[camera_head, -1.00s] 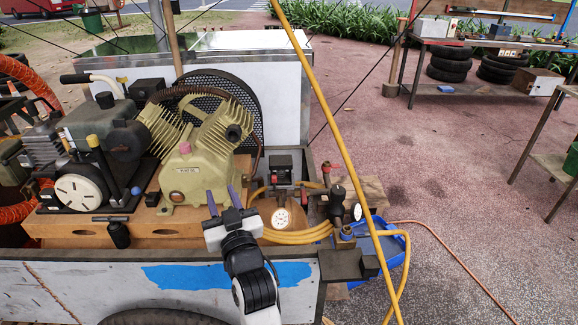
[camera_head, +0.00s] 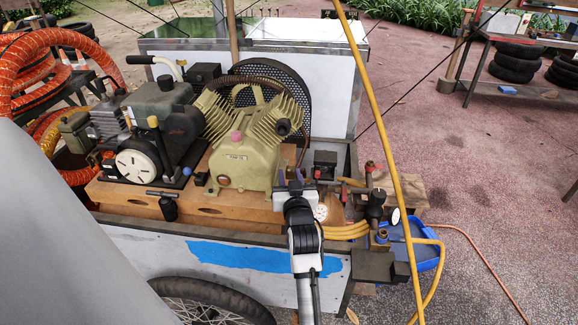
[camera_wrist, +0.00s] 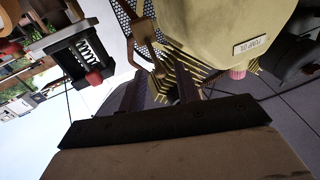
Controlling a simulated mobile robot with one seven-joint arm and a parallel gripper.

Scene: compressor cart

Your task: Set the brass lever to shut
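I cannot clearly make out the brass lever in either view. In the head view, a dark valve and fitting group (camera_head: 375,204) stands at the cart's right end, with a red part on top, a gauge and a small brass-coloured fitting; a lever there is too small to tell. My gripper (camera_head: 291,179) is left of that group, in front of the pump's right side. Its two fingers stand apart with nothing between them. In the wrist view my gripper (camera_wrist: 160,90) is also open, below the cream pump (camera_wrist: 220,25).
A black box (camera_head: 325,165) stands right of my gripper; in the wrist view the box (camera_wrist: 84,62) shows a spring and red knob. A white gauge (camera_head: 321,212) and yellow hose (camera_head: 346,231) are close by.

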